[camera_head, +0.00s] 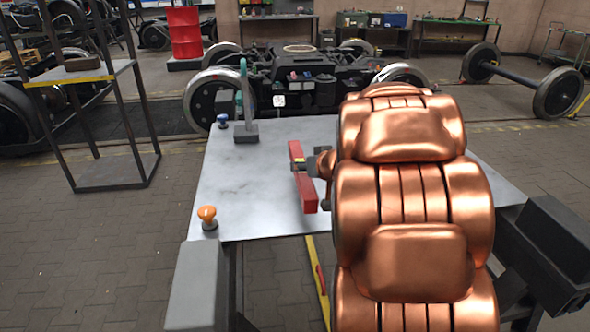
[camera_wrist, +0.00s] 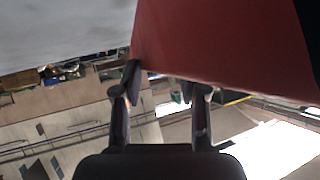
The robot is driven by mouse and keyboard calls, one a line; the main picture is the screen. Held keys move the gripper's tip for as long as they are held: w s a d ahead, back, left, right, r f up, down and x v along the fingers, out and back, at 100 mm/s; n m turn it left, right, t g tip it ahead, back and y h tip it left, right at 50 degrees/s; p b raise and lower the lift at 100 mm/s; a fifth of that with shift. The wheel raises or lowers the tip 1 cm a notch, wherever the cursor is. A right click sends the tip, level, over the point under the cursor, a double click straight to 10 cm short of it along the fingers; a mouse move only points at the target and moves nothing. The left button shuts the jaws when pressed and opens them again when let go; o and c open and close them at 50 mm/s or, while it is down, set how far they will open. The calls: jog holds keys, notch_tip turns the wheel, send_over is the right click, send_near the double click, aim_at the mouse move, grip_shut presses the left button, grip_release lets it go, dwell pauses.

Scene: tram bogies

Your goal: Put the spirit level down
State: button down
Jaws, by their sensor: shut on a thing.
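The red spirit level (camera_head: 309,193) is in my gripper (camera_head: 311,166), above the middle of the pale metal table (camera_head: 245,190). It runs lengthwise away from me, with a yellowish patch near its middle. I cannot tell whether it touches the table top. In the wrist view my gripper (camera_wrist: 160,90) has its fingertips at the edge of the large red side of the level (camera_wrist: 225,45). My gripper is shut on it. My copper-coloured arm hides the right part of the table.
On the table stand an orange-knobbed item (camera_head: 207,216) at the front left, a blue-knobbed item (camera_head: 222,121) at the back left, and a hammer (camera_head: 245,133) with its handle upright beside it. The left middle is clear. A bogie (camera_head: 300,75) stands behind.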

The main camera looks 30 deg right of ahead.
aim_at(299, 143)
jog(key=shift+s+d, duration=0.15)
jog(key=shift+d, duration=0.2)
jog(key=w+d, duration=0.2)
jog(key=w, duration=0.2)
jog(key=w+d+f, duration=0.1)
jog(key=w+d, duration=0.1)
jog(key=w, duration=0.3)
jog(key=w+d, duration=0.2)
jog(key=w, duration=0.3)
jog(key=shift+w+d+f, duration=0.15)
jog(key=shift+d+f, duration=0.1)
jog(key=shift+d, duration=0.15)
notch_tip(299, 143, down, 3)
jog(key=b, duration=0.2)
jog(key=shift+f+b, duration=0.15)
jog(key=shift+b, duration=0.2)
jog(key=shift+f, duration=0.5)
jog(key=c, duration=0.6)
grip_release()
